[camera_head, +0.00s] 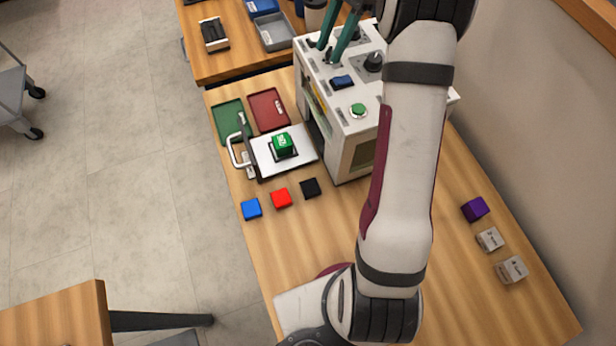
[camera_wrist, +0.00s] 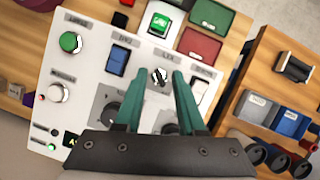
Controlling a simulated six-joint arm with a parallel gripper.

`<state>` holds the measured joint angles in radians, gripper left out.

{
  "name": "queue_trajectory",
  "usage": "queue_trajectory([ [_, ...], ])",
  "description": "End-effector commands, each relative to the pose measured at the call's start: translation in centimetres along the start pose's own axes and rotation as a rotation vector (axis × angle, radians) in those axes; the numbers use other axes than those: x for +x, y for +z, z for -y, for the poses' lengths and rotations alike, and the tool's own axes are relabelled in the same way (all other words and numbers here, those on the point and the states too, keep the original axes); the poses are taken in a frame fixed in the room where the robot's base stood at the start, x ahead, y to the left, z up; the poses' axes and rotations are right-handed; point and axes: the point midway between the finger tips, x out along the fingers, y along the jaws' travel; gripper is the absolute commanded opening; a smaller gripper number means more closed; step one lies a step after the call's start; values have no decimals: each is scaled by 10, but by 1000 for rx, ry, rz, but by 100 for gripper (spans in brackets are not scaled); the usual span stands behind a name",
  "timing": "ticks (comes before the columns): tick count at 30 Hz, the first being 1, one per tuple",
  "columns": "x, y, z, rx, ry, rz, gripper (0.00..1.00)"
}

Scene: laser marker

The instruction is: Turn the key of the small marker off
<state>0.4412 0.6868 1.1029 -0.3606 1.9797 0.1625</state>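The small marker (camera_head: 345,148) is a white box on the wooden table. Its top panel (camera_wrist: 88,88) fills much of the wrist view. The small silver and black key switch (camera_wrist: 159,77) sits on that panel, to the right of the blue rocker switch (camera_wrist: 117,60). My gripper (camera_wrist: 158,78) has two teal fingers, spread apart and empty, with the key showing in the gap between their tips. It also shows above the far left of the panel in the head view (camera_head: 325,51), where the key is hard to make out. Contact with the key cannot be told.
The panel also carries a green button (camera_head: 358,110), a black dial (camera_head: 374,62) and the blue switch (camera_head: 342,82). A green cube (camera_head: 283,143) rests on the marker's pulled-out white plate (camera_head: 265,160). Blue, red and black cubes lie in front; green and red trays lie beyond.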

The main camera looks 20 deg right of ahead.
Motion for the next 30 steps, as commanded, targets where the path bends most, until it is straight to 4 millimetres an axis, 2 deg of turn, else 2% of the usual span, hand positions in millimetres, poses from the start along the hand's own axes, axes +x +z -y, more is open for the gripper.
queue_trajectory([
  [9, 0, 4, -6, 736, -307, 1, 39],
  [13, -2, 5, -7, 1007, -423, 1, 39],
  [27, -128, 28, -51, 996, -417, -3, 39],
  [29, -143, 31, -57, 996, -417, -2, 39],
  [30, -144, 38, -59, 970, -407, -9, 39],
])
